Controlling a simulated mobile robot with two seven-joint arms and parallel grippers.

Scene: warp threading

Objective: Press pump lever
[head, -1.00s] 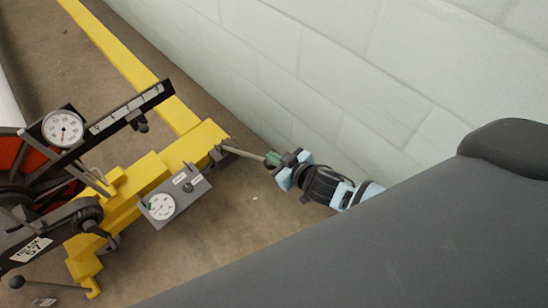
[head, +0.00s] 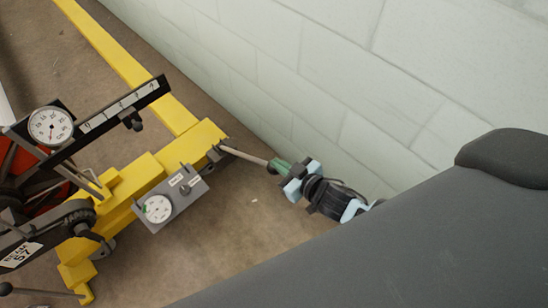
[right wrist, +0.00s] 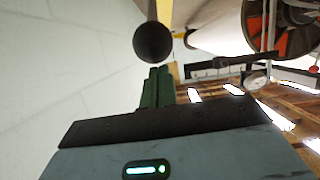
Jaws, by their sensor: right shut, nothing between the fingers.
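The pump lever (head: 243,155) is a thin pale rod reaching right from a pivot on the yellow frame (head: 205,138). My right gripper (head: 279,166) has green fingers and is at the lever's outer end in the head view. In the right wrist view its fingers (right wrist: 157,88) are together and empty. A dark round knob (right wrist: 154,42) shows just beyond the fingertips; whether they touch it I cannot tell. A grey pump panel with a white dial (head: 158,209) sits on the yellow frame. My left gripper is not in view.
A pale block wall (head: 330,75) runs close behind the lever and my right gripper. A larger round gauge (head: 50,126) and a black scale bar (head: 120,105) stand at left. Brown floor (head: 235,225) is clear below the lever.

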